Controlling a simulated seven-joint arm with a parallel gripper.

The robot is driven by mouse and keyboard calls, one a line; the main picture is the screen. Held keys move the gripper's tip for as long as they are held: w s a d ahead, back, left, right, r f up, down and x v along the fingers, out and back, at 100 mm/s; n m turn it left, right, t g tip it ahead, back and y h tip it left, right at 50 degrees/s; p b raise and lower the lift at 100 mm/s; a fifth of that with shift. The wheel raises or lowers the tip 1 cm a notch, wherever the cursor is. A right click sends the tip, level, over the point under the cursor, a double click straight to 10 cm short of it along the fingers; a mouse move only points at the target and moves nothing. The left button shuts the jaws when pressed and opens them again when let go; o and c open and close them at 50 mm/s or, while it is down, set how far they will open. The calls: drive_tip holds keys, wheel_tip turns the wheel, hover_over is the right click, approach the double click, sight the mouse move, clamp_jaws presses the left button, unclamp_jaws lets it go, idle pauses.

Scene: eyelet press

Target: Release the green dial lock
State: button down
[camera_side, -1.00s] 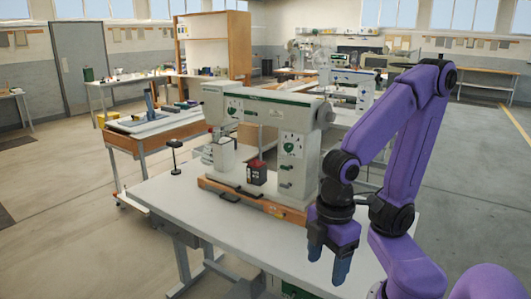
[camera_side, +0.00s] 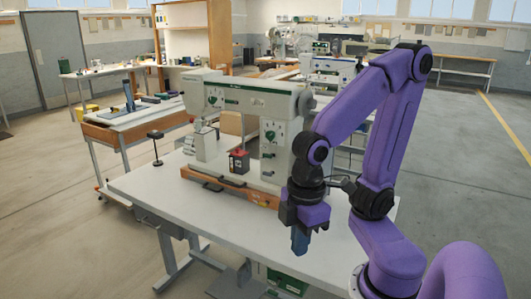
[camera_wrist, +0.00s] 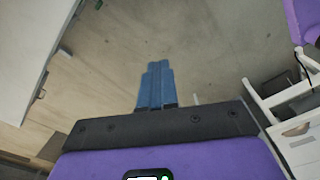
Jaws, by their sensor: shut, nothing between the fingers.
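The pale eyelet press (camera_side: 255,97) stands on an orange-edged base (camera_side: 232,193) on the white table. A round green dial (camera_side: 270,136) shows on a white plate on its upright column; its setting is too small to read. A smaller green mark (camera_side: 213,100) is on the press head. I cannot tell for sure which one is the dial lock. My gripper (camera_side: 299,241), with blue fingers, points down to the right of and in front of the press, apart from it. In the wrist view its fingers (camera_wrist: 156,85) are together and empty over the floor.
A red and black box (camera_side: 239,162) and a light block (camera_side: 206,146) sit by the press. A dark handle (camera_side: 212,187) juts from the base front. The white table (camera_side: 190,212) has clear room in front. A black-topped stand (camera_side: 156,135) is left of it.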

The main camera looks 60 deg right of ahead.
drive_tip(key=w+d+r+m+h, duration=0.1)
drive_tip(key=w+d+r+m, duration=0.15)
drive_tip(key=w+m, duration=0.45)
drive_tip(key=w+d+r+m+t, duration=0.1)
drive_tip(key=w+d+r+m, duration=0.15)
drive_tip(key=w, duration=0.75)
drive_tip(key=w+d+r+m+h, duration=0.1)
drive_tip(key=w+d+r+m, duration=0.1)
drive_tip(key=w+d+m, duration=0.5)
wheel_tip(320, 180, up, 3)
drive_tip(key=m+g+h, duration=0.1)
drive_tip(key=m+h, duration=0.1)
drive_tip(key=m, duration=1.1)
hover_over(267, 155)
drive_tip(key=a, duration=0.6)
drive_tip(key=shift+d+r, duration=0.15)
drive_tip(key=x, duration=1.4)
drive_tip(key=shift+d, duration=0.1)
